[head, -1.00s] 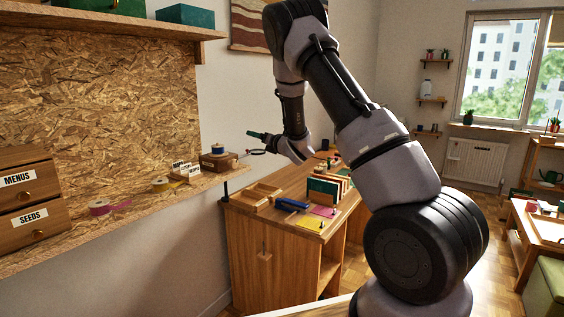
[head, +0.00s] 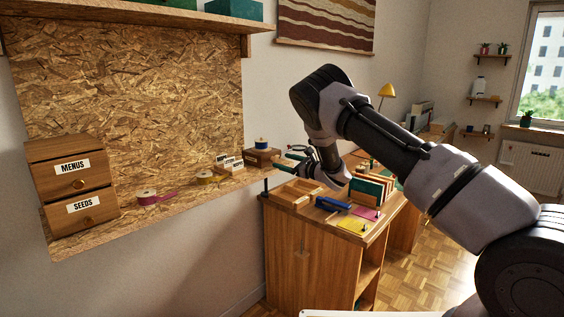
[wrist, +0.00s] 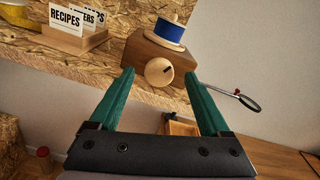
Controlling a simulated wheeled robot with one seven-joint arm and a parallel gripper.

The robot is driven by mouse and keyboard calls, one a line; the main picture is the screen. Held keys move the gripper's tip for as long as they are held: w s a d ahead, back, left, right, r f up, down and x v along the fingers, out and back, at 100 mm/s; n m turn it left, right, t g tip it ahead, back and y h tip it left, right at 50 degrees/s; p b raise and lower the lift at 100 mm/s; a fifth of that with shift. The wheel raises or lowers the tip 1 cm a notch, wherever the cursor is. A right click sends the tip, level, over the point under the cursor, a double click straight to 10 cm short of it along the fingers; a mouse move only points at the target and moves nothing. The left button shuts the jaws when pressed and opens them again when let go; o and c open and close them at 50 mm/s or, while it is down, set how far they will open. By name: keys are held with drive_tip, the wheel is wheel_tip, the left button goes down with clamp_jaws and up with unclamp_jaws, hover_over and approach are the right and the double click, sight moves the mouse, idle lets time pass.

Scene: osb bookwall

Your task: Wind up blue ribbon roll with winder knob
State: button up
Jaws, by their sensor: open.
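The blue ribbon roll (wrist: 168,32) sits on top of a dark wooden winder block (wrist: 138,50) in the wrist view. The pale round winder knob (wrist: 157,72) is on the block's near face and has a dark mark on it. My gripper (wrist: 159,76) is open, with one green finger on each side of the knob in the picture. I cannot tell whether a finger touches it. In the head view the roll (head: 261,142) and block (head: 262,157) are at the right end of the shelf, and my gripper (head: 281,160) is just right of them.
A wooden holder with labelled cards (wrist: 74,38) stands left of the block. Pink (head: 148,197) and yellow (head: 206,177) ribbon rolls lie farther left on the shelf (head: 100,235). A desk (head: 300,240) stands below right.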

drive_tip(key=shift+x, duration=1.1)
clamp_jaws()
drive_tip(key=shift+m, duration=0.3)
drive_tip(key=m, duration=0.5)
drive_tip(key=shift+w+d, duration=0.1)
drive_tip(key=shift+w, duration=0.05)
drive_tip(key=m, duration=0.6)
drive_tip(key=shift+f, duration=0.15)
drive_tip(key=shift+m, duration=0.4)
